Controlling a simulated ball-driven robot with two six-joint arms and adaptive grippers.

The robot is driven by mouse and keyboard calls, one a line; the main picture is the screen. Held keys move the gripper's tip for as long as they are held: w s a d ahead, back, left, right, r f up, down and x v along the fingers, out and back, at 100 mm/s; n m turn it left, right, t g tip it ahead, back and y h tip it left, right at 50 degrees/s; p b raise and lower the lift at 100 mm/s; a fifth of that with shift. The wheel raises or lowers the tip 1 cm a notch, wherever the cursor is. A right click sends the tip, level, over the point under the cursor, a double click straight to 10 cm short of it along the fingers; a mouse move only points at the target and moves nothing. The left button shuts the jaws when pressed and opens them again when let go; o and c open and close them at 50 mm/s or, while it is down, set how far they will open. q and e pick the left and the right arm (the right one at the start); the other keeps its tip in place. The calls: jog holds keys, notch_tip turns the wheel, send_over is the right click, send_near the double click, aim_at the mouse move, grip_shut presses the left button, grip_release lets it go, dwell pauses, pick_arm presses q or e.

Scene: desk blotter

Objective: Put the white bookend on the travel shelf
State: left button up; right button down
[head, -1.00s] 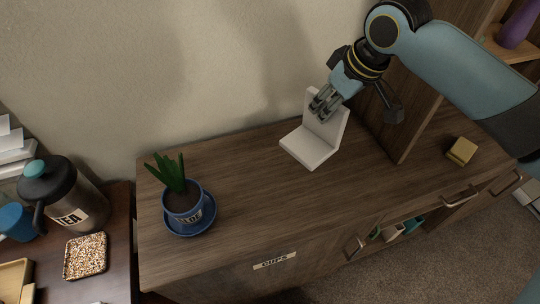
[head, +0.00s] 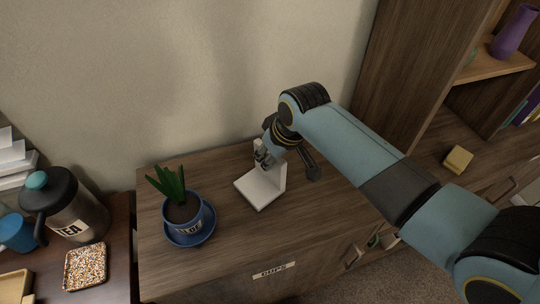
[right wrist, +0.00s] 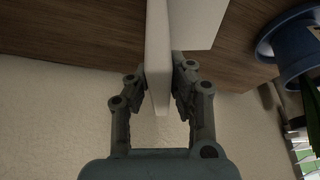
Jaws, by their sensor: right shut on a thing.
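The white bookend (head: 262,190) is an L-shaped piece with a flat base and an upright plate, over the wooden cabinet top to the right of the potted plant. My right gripper (head: 263,158) is shut on the top of its upright plate. In the right wrist view the plate of the bookend (right wrist: 159,60) runs between the two fingers (right wrist: 158,88). I cannot tell whether the base touches the cabinet top. A bookcase with a shelf board (head: 485,65) stands at the right; no travel label is readable. My left gripper is out of view.
An aloe in a blue pot (head: 183,212) on a blue saucer stands left of the bookend. A yellow block (head: 458,160) lies at the right, and a purple vase (head: 514,32) stands on the shelf. A tea press (head: 70,205) is at far left. The cabinet front reads CUPS.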

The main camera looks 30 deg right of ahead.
jog(key=shift+w+f, duration=0.1)
jog(key=shift+f, duration=0.1)
jog(key=c, duration=1.2)
grip_release()
jog(key=shift+f, duration=0.1)
